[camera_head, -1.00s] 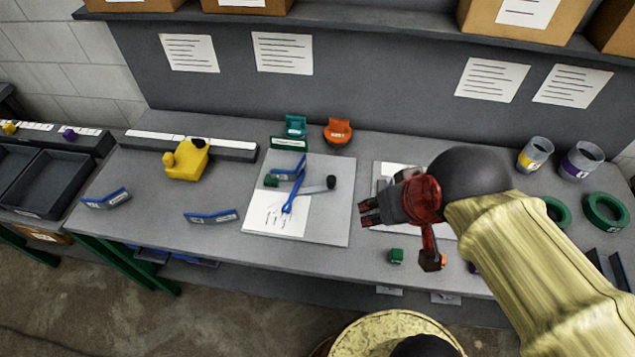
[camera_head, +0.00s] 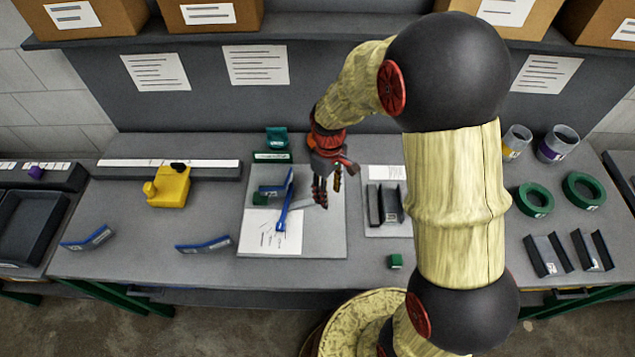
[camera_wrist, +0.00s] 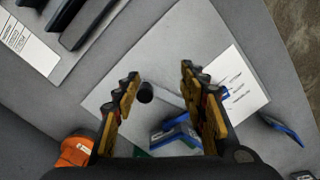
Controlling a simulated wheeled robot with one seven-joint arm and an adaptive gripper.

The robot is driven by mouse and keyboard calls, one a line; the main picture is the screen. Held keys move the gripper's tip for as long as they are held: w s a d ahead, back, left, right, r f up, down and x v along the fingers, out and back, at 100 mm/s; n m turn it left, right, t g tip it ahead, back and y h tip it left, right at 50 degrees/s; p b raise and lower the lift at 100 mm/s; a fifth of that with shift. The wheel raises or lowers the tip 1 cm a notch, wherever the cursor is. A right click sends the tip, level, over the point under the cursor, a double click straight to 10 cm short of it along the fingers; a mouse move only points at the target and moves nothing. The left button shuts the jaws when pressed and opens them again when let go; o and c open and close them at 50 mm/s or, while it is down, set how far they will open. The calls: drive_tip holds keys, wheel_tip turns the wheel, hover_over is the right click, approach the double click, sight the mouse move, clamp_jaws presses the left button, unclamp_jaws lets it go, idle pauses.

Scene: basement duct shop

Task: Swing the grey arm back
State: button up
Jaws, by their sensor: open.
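The grey arm (camera_head: 308,204) is a short flat bar on the light board (camera_head: 320,242), beside a blue handled piece (camera_head: 284,212). In the wrist view the grey arm (camera_wrist: 170,96) carries a round black knob (camera_wrist: 146,92) at one end. My gripper (camera_head: 328,198) is over the right part of the board, pointing down, and hides the knob end in the head view. In the wrist view my gripper (camera_wrist: 158,88) is open, with the knob between its fingers in the picture, closer to the left one. I cannot tell the height gap.
An orange item (camera_wrist: 75,150) is close to the left finger in the wrist view. A blue bracket (camera_head: 272,190) and green block (camera_head: 260,199) sit left on the board. Grey channels (camera_head: 385,203) lie to its right. A yellow tool (camera_head: 170,187) stands left. The front bench strip is mostly clear.

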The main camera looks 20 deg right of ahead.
drive_tip(key=w+n, duration=0.1)
drive_tip(key=w, duration=0.1)
drive_tip(key=w+n, duration=0.1)
drive_tip(key=w, duration=0.2)
drive_tip(key=shift+w+a+t, duration=0.2)
drive_tip(key=shift+w+t, duration=0.05)
drive_tip(key=shift+t, duration=0.15)
drive_tip(key=shift+d+r+n, duration=0.1)
drive_tip(key=shift+r+n, duration=0.05)
drive_tip(key=shift+n, duration=0.55)
drive_tip(key=shift+f+b, duration=0.7)
drive_tip(key=shift+f, duration=3.2)
drive_tip(key=shift+c, duration=0.6)
clamp_jaws()
